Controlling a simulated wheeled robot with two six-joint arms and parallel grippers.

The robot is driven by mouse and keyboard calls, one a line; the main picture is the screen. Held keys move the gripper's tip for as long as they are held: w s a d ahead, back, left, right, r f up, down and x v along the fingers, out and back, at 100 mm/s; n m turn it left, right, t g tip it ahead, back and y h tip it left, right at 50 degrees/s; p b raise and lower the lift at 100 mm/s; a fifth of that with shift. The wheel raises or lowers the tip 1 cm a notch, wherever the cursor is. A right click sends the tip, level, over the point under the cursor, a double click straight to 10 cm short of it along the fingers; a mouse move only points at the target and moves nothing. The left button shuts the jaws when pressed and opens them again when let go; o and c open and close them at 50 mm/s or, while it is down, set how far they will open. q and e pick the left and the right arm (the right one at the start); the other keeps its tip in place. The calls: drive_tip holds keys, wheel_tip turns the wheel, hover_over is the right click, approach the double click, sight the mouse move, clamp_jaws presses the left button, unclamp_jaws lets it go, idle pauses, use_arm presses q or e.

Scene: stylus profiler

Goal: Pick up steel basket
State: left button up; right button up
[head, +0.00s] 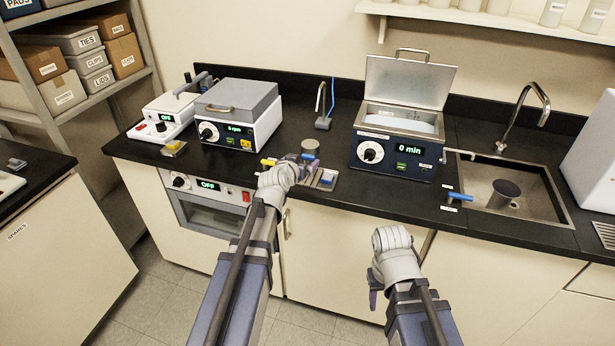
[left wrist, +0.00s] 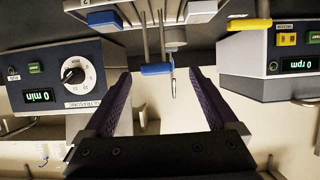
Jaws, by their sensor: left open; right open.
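I cannot clearly make out a steel basket. A small grey holder (head: 325,179) with a blue part stands on the black counter between the two instruments, partly hidden by my left gripper (head: 305,160). In the left wrist view, which is upside down, a blue grip (left wrist: 157,69) with thin metal rods shows between the spread fingers of my left gripper (left wrist: 160,85). The fingers are open and hold nothing. My right gripper (head: 376,288) is open, low in front of the cabinets. A grey cylinder (head: 503,194) stands in the sink; whether it is a basket I cannot tell.
An ultrasonic bath (head: 395,153) with a raised lid reads 0 min. A spinner box (head: 240,115) and a hotplate (head: 160,122) stand left of the holder. The sink (head: 530,195) has a tall tap. A blue-handled valve (head: 460,197) sits near the counter's front edge.

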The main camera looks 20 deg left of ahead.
sight(307, 157)
use_arm(q)
drive_tip(key=shift+d+b+x, duration=0.15)
drive_tip(key=shift+b+x, duration=0.25)
drive_tip(key=shift+x, duration=0.9)
drive_tip(key=shift+d+b+x, duration=0.15)
drive_tip(key=shift+b+x, duration=0.25)
drive_tip(key=shift+x, duration=0.9)
drive_tip(key=shift+r, duration=0.2)
drive_tip(key=shift+c, duration=0.3)
clamp_jaws()
